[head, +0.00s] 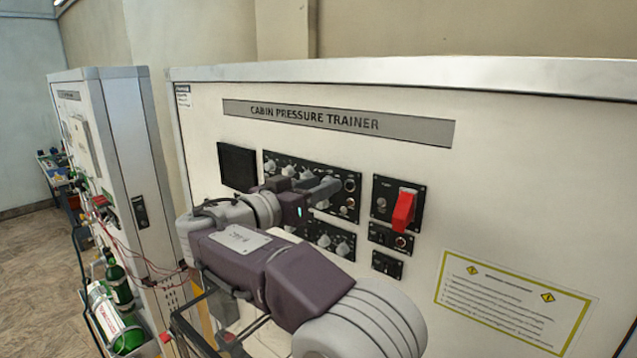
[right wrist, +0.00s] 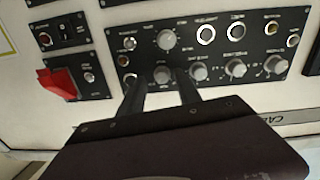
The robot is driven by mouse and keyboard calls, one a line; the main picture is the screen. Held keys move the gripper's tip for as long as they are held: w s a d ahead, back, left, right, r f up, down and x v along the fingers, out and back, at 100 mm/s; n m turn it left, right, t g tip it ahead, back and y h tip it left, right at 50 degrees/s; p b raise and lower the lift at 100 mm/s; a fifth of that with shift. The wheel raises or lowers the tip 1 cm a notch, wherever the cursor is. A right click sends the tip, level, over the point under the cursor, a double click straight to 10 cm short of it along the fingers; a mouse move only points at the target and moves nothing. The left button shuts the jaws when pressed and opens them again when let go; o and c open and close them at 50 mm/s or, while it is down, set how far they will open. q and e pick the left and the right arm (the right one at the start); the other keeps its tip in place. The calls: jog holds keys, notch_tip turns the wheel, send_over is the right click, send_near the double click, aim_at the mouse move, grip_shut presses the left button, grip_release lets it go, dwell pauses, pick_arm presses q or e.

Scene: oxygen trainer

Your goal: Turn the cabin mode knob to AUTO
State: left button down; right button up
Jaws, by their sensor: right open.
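The black control panel (head: 349,206) on the cabin pressure trainer carries several grey knobs; it also shows, upside down, in the right wrist view (right wrist: 215,52). Their labels are too small to read, so I cannot tell for sure which is the cabin mode knob or where it points. My right gripper (head: 322,188) is open in front of the upper row. In the right wrist view, one grey knob (right wrist: 162,75) shows between the tips of the right gripper (right wrist: 160,88). I cannot tell whether the fingers touch it. In the head view my gripper hides this knob. My left gripper is not in view.
A red switch guard (head: 404,209) juts out right of the knob panel. A dark screen (head: 237,166) is at its left, and a lower knob panel (head: 334,240) sits below. A neighbouring cabinet (head: 127,150) with green bottles (head: 119,288) stands at the left.

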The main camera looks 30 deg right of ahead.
jog(key=shift+s, duration=0.2)
jog(key=c, duration=0.3)
jog(key=shift+w, duration=0.15)
jog(key=c, duration=0.5)
jog(key=shift+w+a+f, duration=0.1)
jog(key=shift+w+a, duration=0.05)
jog(key=shift+w, duration=0.15)
grip_shut()
jog(key=n+b, duration=0.2)
jog(key=n, duration=1.8)
jog(key=shift+t+b, duration=0.35)
jog(key=shift+t, duration=0.05)
jog(key=shift+n, duration=0.3)
